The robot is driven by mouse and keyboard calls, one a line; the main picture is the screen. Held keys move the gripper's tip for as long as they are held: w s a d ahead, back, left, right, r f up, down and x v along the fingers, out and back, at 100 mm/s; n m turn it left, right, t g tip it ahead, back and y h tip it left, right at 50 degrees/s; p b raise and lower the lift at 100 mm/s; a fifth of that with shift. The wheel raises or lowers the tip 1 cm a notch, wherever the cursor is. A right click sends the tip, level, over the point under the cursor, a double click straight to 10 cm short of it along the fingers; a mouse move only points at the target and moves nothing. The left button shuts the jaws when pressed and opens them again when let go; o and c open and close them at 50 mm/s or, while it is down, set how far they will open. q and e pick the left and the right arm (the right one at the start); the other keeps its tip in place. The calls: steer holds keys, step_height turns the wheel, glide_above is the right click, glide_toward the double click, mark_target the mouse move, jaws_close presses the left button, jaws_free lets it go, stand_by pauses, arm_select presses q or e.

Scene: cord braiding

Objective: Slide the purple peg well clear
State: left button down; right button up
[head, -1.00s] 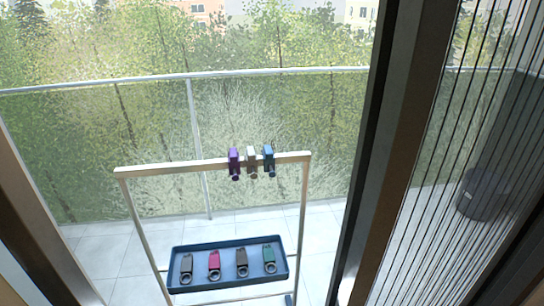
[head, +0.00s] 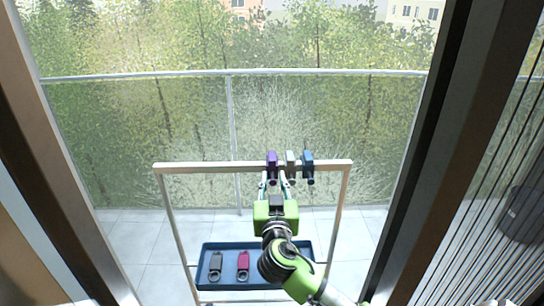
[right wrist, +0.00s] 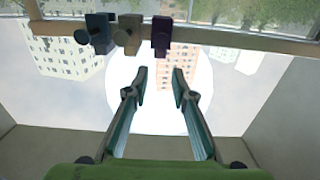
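The purple peg (head: 271,165) sits on the top rail (head: 215,168) of a light frame, leftmost of three pegs. A pale peg (head: 290,161) and a blue peg (head: 308,167) are close on its right. My right gripper (head: 275,180) is below the rail under the purple peg, its two fingers apart and empty. In the right wrist view the purple peg (right wrist: 162,35) is beyond the open fingertips (right wrist: 159,84), with a clear gap. The pale peg (right wrist: 128,35) and blue peg (right wrist: 100,33) are left of it there. My left gripper is out of view.
A blue tray (head: 206,271) low in the frame holds a grey piece (head: 215,264) and a pink piece (head: 243,264); my right arm covers part of it. The rail left of the purple peg is bare. Dark door posts stand on the right, beside a glass railing.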

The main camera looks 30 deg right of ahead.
mark_target(272, 162)
steer(key=p+x, duration=0.3)
steer(key=x, duration=0.8)
steer(key=shift+w+d, duration=0.15)
steer(key=shift+w, duration=0.2)
jaws_close()
steer(key=shift+f, duration=0.1)
